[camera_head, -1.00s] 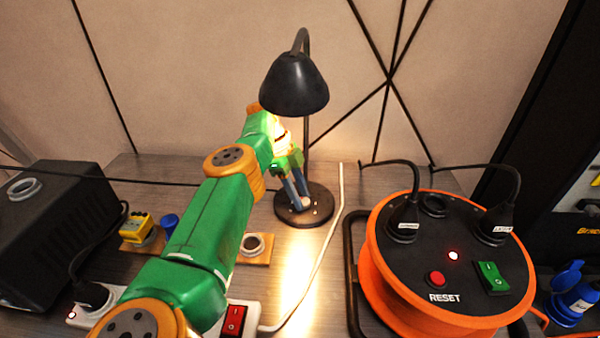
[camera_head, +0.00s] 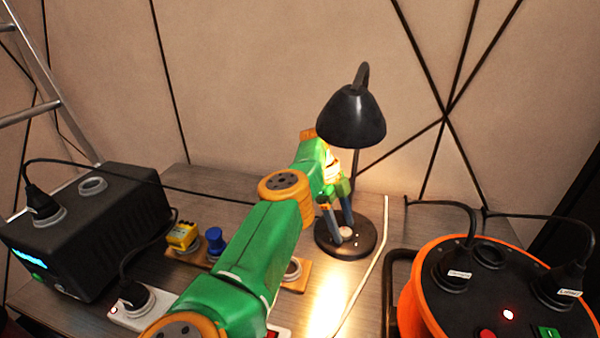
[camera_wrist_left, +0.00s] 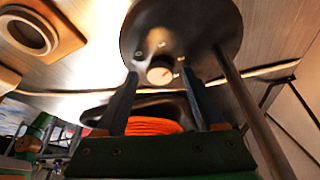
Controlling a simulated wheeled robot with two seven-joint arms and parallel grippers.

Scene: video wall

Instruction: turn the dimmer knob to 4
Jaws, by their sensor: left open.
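The black desk lamp (camera_head: 352,115) stands on a round black base (camera_head: 363,246), and its light is on. I cannot tell contact. My right gripper is out of view.
An orange cable reel (camera_head: 415,295) with plugs stands at the right. A black power box (camera_head: 95,225) stands at the left. A wooden strip (camera_head: 298,283) with yellow and blue connectors lies partly behind my arm. A white cable (camera_head: 365,285) runs beside the lamp base.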

